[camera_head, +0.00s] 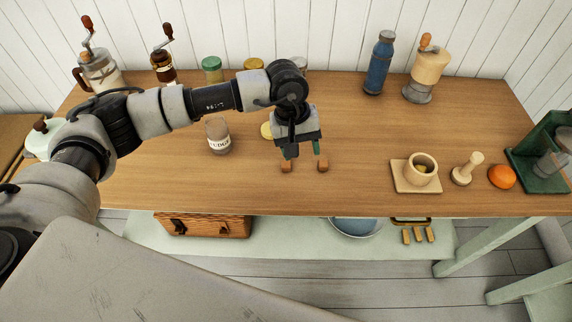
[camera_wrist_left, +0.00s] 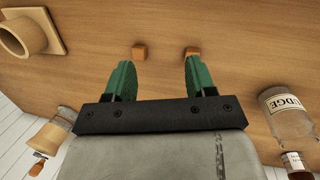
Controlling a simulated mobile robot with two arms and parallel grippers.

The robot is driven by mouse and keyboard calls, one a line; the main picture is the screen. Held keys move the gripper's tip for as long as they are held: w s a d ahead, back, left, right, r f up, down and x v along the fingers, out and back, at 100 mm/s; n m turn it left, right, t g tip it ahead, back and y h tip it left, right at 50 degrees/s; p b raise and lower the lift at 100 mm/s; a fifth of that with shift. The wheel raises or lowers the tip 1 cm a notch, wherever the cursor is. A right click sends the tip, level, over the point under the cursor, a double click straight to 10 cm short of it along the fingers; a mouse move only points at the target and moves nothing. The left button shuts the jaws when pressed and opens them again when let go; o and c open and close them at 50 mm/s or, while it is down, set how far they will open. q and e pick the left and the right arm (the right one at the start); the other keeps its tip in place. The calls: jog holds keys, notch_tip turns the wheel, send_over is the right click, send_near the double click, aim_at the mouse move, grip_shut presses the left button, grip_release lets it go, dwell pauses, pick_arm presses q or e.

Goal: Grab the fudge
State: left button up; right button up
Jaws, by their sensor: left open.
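A glass jar (camera_head: 218,136) with a white label ending in "UDGE" stands on the wooden counter, below my left forearm. It also shows at the right in the left wrist view (camera_wrist_left: 290,120). Two small brown cubes, a left one (camera_head: 286,166) and a right one (camera_head: 323,165), lie apart on the counter; what they are is not labelled. My left gripper (camera_head: 304,153) is open and empty above the counter, just behind the cubes and right of the jar. In the left wrist view its green fingers (camera_wrist_left: 160,72) point toward both cubes (camera_wrist_left: 139,53) (camera_wrist_left: 192,52).
A yellow disc (camera_head: 266,130) lies between jar and gripper. At right are a cup on a board (camera_head: 402,181), a pestle-like wooden piece (camera_head: 462,176), an orange (camera_head: 502,177) and a green rack (camera_head: 530,160). A blue bottle (camera_head: 378,66) and a grinder (camera_head: 428,70) stand behind.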

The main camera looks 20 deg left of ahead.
pick_arm(q)
jog(key=w+a+y, duration=0.2)
jog(key=a, duration=0.3)
send_over(286, 164)
jog(key=shift+m+y, duration=0.3)
jog(key=shift+m, duration=0.1)
jog(key=f, duration=0.2)
jog(key=f+p, duration=0.1)
jog(key=f, duration=0.1)
jog(key=shift+a, duration=0.4)
jog(key=shift+d+f+p, duration=0.2)
jog(key=shift+f+p, duration=0.2)
jog(key=shift+f, duration=1.1)
jog(key=shift+d+f+p, duration=0.2)
jog(key=shift+f+p, duration=0.15)
jog(key=shift+f, duration=1.1)
jog(key=c, duration=1)
jog(key=shift+r, duration=0.1)
